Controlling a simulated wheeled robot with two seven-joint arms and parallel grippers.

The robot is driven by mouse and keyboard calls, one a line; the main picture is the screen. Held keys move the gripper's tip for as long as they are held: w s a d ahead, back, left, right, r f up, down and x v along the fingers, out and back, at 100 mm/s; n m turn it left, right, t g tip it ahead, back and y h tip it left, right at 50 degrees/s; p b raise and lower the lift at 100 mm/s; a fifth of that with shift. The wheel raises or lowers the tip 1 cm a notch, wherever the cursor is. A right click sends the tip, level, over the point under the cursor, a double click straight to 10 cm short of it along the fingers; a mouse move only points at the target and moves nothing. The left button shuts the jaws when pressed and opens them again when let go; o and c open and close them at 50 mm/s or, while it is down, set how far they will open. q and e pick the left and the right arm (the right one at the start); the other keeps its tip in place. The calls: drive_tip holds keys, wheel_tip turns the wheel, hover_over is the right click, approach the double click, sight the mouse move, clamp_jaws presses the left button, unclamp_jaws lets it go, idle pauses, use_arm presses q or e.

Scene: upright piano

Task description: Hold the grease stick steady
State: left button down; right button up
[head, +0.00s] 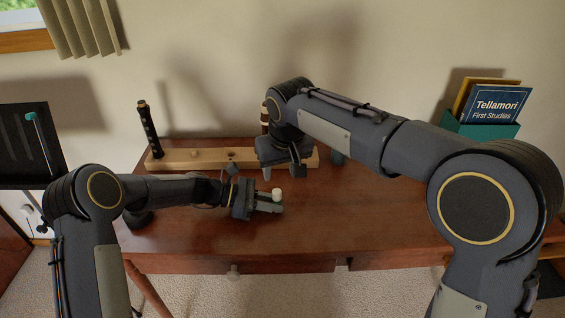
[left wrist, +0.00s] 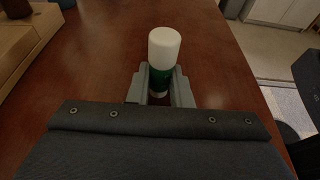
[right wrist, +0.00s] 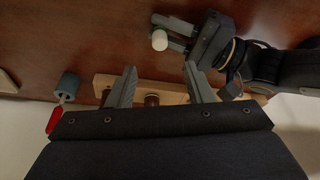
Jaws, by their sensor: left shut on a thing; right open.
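The grease stick, with a white cap and green body, stands upright in my left gripper (head: 268,206). Its white top shows in the head view (head: 277,194), the left wrist view (left wrist: 164,48) and the right wrist view (right wrist: 159,41). The left fingers are closed around its lower body, low over the table's front half. My right gripper (head: 281,171) is open and empty, pointing down near the front edge of the wooden rack, behind the left gripper. In the right wrist view its spread fingers (right wrist: 160,78) are apart from the stick.
The wooden rack (head: 190,160) lies along the back of the brown table (head: 340,225). A dark ringed tube (head: 149,130) stands at its left end. A grey-blue cylinder (right wrist: 68,84) is beside the rack. A teal holder with books (head: 485,128) stands at right. The table's front right is clear.

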sight(277, 191)
drive_tip(key=x, duration=0.9)
drive_tip(key=shift+w+f, duration=0.1)
drive_tip(key=shift+f, duration=0.25)
clamp_jaws()
